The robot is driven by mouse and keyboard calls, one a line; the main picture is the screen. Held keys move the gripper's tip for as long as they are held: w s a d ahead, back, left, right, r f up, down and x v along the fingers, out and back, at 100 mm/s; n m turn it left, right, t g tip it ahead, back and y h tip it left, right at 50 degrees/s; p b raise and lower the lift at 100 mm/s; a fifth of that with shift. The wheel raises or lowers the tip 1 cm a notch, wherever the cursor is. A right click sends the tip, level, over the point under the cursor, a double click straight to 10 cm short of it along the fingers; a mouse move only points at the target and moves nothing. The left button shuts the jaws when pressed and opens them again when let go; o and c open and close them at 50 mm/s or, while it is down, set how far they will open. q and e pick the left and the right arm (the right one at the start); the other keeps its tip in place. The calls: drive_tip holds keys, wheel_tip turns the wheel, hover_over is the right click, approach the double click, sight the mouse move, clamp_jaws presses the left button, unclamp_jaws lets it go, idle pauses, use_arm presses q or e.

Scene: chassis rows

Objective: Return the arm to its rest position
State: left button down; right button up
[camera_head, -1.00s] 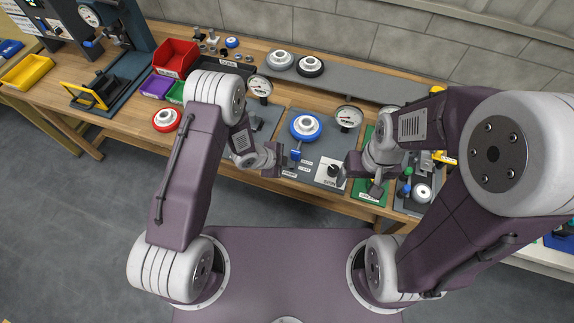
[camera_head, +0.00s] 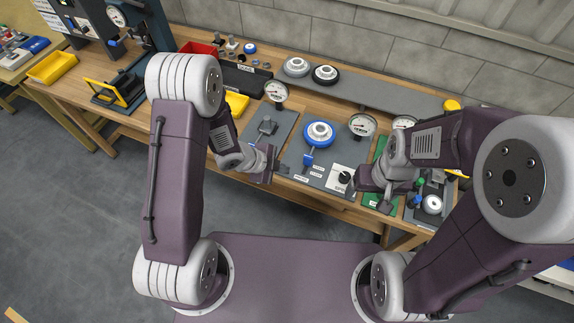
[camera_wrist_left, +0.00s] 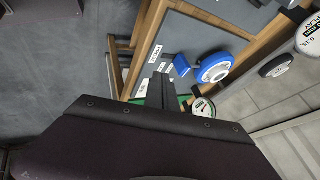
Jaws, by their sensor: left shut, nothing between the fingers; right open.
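My left arm comes in from the left in the head view. Its gripper (camera_head: 281,169) is shut and empty, near the front edge of the workbench (camera_head: 340,97). The left fingers also show shut in the left wrist view (camera_wrist_left: 160,90), with nothing between them. My right gripper (camera_head: 352,185) is open near the bench's front edge, left of the green mat (camera_head: 383,172). Its fingers are small and partly hidden by the wrist in the head view.
A grey panel (camera_head: 325,172) holds a blue-rimmed wheel (camera_head: 318,133) with a blue lever. Gauges (camera_head: 362,125) stand behind and beside it. A red bin (camera_head: 199,49) and two yellow bins (camera_head: 52,68) are at the left. Open floor (camera_head: 75,220) lies left of my arm.

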use_arm(q)
drive_tip(key=shift+w, duration=0.1)
drive_tip(key=w+a+r+n+t+y, duration=0.2)
drive_tip(key=w+a+r+n, duration=0.15)
drive_tip(key=r, duration=0.35)
drive_tip(key=w+a+r+n+t+y, duration=0.1)
drive_tip(key=w+a+r+n+t, duration=0.1)
drive_tip(key=a+r, duration=0.35)
drive_tip(key=s+a+n+g+y, duration=0.1)
drive_tip(key=s+a+n+g, duration=0.1)
drive_tip(key=s+n, duration=0.5)
drive_tip(key=s+a+f+n+g+y, duration=0.1)
drive_tip(key=s+n+g+y, duration=0.1)
drive_tip(key=s+n+g, duration=0.3)
drive_tip(key=s+n, duration=0.3)
drive_tip(key=s, duration=0.3)
drive_tip(key=shift+a+f, duration=0.2)
drive_tip(key=shift+a, duration=0.15)
